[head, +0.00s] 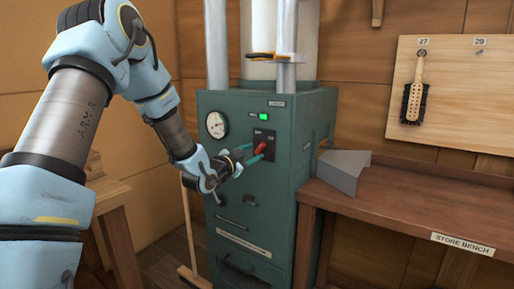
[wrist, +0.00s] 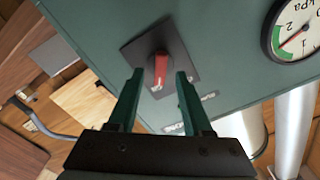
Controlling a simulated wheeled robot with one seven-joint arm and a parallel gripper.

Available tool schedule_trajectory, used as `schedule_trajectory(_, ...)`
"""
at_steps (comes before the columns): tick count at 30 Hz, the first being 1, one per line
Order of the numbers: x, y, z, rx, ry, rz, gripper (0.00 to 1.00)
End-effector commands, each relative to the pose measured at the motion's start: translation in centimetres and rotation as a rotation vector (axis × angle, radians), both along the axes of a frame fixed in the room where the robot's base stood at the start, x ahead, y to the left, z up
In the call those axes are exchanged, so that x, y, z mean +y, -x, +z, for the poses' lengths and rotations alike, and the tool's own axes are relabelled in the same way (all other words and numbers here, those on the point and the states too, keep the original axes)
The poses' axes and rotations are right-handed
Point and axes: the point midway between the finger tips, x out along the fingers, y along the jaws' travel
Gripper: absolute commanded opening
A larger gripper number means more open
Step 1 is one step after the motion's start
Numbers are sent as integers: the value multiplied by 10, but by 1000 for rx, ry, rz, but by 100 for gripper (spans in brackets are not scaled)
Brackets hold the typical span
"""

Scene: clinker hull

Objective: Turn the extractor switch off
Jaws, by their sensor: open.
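The extractor switch is a red lever (head: 261,149) on a dark square plate (head: 265,140) on the front of a green cabinet (head: 240,235). A green lamp (head: 264,117) is lit above it. In the wrist view the red lever (wrist: 161,70) stands out from its dark plate (wrist: 185,63). My gripper (head: 252,152) is at the cabinet front, beside the switch. In the wrist view my gripper (wrist: 158,85) is open, with one green finger on each side of the lever. I see gaps between the fingers and the lever.
A round gauge (head: 216,125) is left of the switch; in the wrist view the gauge (wrist: 296,30) is at upper right. A store bench (head: 400,205) with a bent grey sheet (head: 344,170) stands right. A brush (head: 414,95) hangs on a pegboard (head: 470,100). A broom (head: 190,235) leans left of the cabinet.

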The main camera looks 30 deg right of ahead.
Motion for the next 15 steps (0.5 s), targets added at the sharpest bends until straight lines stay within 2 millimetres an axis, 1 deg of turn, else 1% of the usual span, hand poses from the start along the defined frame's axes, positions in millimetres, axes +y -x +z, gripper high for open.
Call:
schedule_trajectory(1, -7, -3, 2, 1, 1, -1, 50)
schedule_trajectory(3, -14, -7, 1, 2, 0, -1, 50)
schedule_trajectory(6, -19, -10, 1, 1, 0, 0, 50)
schedule_trajectory(15, -22, -12, 0, 1, 0, 1, 50)
